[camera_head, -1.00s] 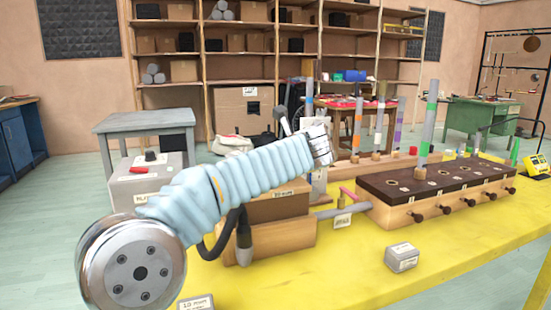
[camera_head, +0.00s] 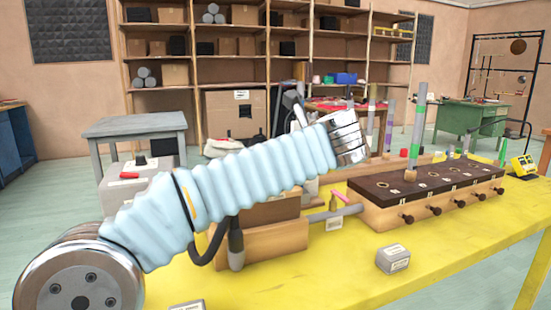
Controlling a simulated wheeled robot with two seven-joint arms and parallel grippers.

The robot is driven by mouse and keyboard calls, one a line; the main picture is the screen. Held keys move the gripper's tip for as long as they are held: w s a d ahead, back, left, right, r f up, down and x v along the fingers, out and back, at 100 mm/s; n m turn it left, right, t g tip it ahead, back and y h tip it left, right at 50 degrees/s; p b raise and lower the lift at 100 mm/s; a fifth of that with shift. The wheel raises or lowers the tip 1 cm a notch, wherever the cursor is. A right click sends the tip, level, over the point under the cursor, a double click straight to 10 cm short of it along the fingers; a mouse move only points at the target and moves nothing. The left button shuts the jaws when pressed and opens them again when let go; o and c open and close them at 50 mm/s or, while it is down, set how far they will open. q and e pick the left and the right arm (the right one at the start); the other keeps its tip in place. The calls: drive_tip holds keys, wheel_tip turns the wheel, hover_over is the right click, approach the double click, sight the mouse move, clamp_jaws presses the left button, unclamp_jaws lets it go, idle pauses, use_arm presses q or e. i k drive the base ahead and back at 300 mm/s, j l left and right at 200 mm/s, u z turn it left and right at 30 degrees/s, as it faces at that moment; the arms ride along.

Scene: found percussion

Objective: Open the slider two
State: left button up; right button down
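A long wooden box (camera_head: 385,215) with a dark top stands on the yellow table, right of centre. Several dark round slider knobs stick out of its front face, the nearest one (camera_head: 407,219) at the left end. Small labels mark the top, but they are too small to read, so I cannot tell which slider is two. A grey tube (camera_head: 416,120) with a green band stands upright in the top. My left arm reaches from the lower left, and its metal end (camera_head: 348,138) shows left of and above the box, apart from the knobs. Its fingers cannot be made out. My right gripper is not in view.
A second wooden block (camera_head: 270,243) with a grey pipe stands left of the box, partly behind my arm. A small grey labelled box (camera_head: 393,258) sits in front. The yellow table (camera_head: 460,265) is clear at front right. Several other banded tubes stand behind.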

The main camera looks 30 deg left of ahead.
sight(436, 211)
drive_tip(key=k+l, duration=0.2)
drive_tip(key=l, duration=0.2)
drive_tip(key=k+l, duration=0.2)
drive_tip(key=l, duration=0.2)
drive_tip(key=k+l, duration=0.2)
drive_tip(key=l, duration=0.2)
